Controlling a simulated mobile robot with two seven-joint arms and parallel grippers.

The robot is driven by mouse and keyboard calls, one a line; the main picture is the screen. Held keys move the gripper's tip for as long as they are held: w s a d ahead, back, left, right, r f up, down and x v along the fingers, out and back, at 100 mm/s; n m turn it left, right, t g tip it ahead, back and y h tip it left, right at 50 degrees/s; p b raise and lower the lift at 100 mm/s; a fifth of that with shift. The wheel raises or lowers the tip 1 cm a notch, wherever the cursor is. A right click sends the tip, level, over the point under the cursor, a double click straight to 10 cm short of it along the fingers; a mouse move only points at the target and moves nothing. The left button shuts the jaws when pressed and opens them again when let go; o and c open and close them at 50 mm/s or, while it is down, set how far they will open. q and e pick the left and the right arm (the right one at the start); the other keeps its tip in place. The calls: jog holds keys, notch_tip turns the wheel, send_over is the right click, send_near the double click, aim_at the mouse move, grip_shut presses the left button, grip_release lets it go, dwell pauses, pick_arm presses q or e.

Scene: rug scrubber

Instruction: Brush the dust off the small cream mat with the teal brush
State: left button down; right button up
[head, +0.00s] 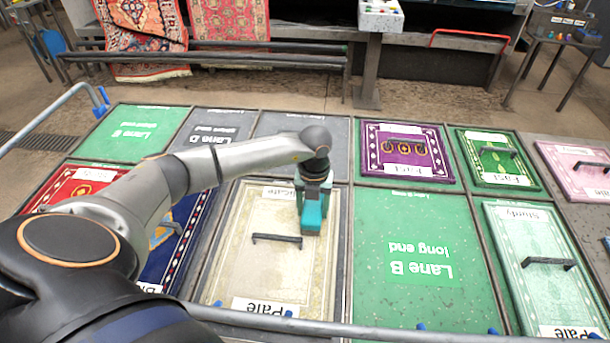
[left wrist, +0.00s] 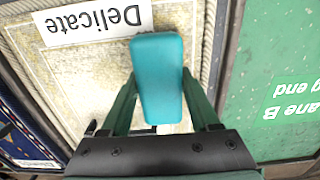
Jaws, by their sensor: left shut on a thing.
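The cream mat (head: 235,247) lies in the middle of the floor panels, with a label reading "Pale" at its near edge and one reading "Delicate" at its far edge. A dark bar handle (head: 277,239) sits on its middle. Yellowish speckles show on its surface in the left wrist view (left wrist: 88,88). My left gripper (head: 316,186) is shut on the teal brush (head: 312,213), over the mat's right side. The brush also shows between the fingers in the left wrist view (left wrist: 158,75). Its underside is hidden, so I cannot tell whether it touches the mat.
A green panel marked "Lane B" (head: 405,225) lies right of the mat. A dark blue mat (head: 185,235) and a red mat (head: 75,183) lie to its left, partly behind my arm. Purple (head: 375,155), green (head: 492,152) and pink mats (head: 565,165) lie further right. A rail (head: 400,331) crosses the near edge.

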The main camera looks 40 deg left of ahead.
pick_arm(q)
jog(key=shift+w+d, duration=0.35)
jog(key=shift+d, duration=0.25)
jog(key=shift+w+d, duration=0.3)
jog(key=shift+d, duration=0.25)
jog(key=shift+a, duration=0.1)
notch_tip(320, 180, up, 5)
jog(key=p, duration=0.3)
jog(key=shift+f, duration=0.2)
jog(key=shift+r, duration=0.8)
